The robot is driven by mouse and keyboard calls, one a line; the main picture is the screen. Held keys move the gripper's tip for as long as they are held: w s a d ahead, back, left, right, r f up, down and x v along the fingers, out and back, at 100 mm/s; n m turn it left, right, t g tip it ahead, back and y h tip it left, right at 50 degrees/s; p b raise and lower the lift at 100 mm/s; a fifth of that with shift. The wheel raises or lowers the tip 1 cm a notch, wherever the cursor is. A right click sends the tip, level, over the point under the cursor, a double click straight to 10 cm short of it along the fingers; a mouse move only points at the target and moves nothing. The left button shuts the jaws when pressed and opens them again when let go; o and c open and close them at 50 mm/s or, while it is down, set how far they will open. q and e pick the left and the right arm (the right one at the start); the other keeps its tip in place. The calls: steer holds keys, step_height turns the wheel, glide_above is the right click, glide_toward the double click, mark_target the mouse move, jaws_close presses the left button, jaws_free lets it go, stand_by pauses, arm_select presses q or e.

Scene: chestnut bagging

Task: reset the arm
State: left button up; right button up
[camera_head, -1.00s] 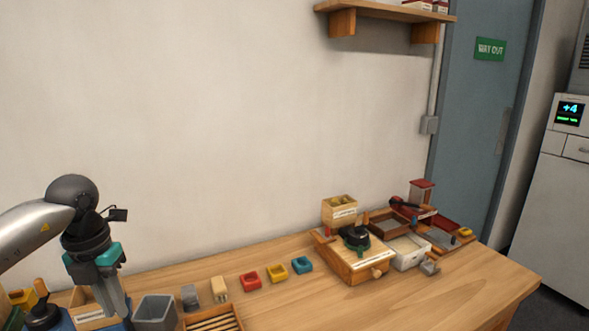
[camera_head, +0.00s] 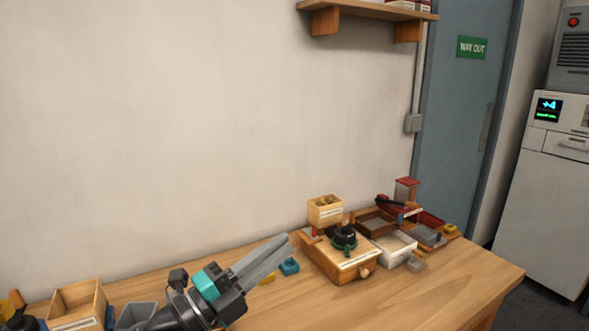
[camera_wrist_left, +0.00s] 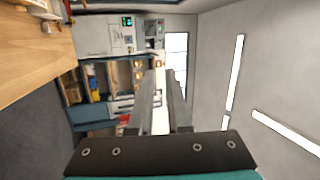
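My left gripper (camera_head: 284,246) comes in low over the front of the wooden table in the head view. Its grey fingers point up and to the right, with a teal band behind them. In the left wrist view the two fingers (camera_wrist_left: 165,75) stand a narrow gap apart with nothing between them, so it is open and empty. My right gripper is in neither view.
The wooden table (camera_head: 440,285) is bare at the front right. A wooden box with a black knob (camera_head: 343,262), a white tray (camera_head: 394,246) and other trays stand at its back right. A wooden bin (camera_head: 79,302) and a grey bin (camera_head: 135,314) stand at the left.

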arm_select(q)
steer(key=s+a+f+n+t+y, duration=0.2)
steer(key=a+f+n+y, duration=1.25)
steer(key=n, duration=0.55)
steer(key=s+f+n+g, duration=0.2)
steer(key=s+f+g, duration=0.2)
steer(key=s, duration=0.3)
steer(key=s+d+f+n+g+y, duration=0.1)
steer(key=s+f+g, duration=0.35)
steer(key=s, duration=0.35)
steer(key=s+f+n+g, duration=0.2)
steer(key=s+f+g, duration=0.1)
steer(key=s+f, duration=0.3)
steer(key=s+f+g+b, duration=0.25)
steer(key=f+b, duration=0.25)
steer(key=f, duration=2)
steer(key=s+a+f+b, duration=0.2)
steer(key=s+f+b, duration=0.3)
steer(key=s+f, duration=1.1)
step_height(320, 180, down, 4)
steer(key=shift+r+m, duration=0.2)
steer(key=shift+m, duration=0.2)
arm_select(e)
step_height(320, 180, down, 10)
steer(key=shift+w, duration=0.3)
arm_select(q)
steer(key=shift+a+y, duration=0.1)
steer(key=shift+y, duration=0.15)
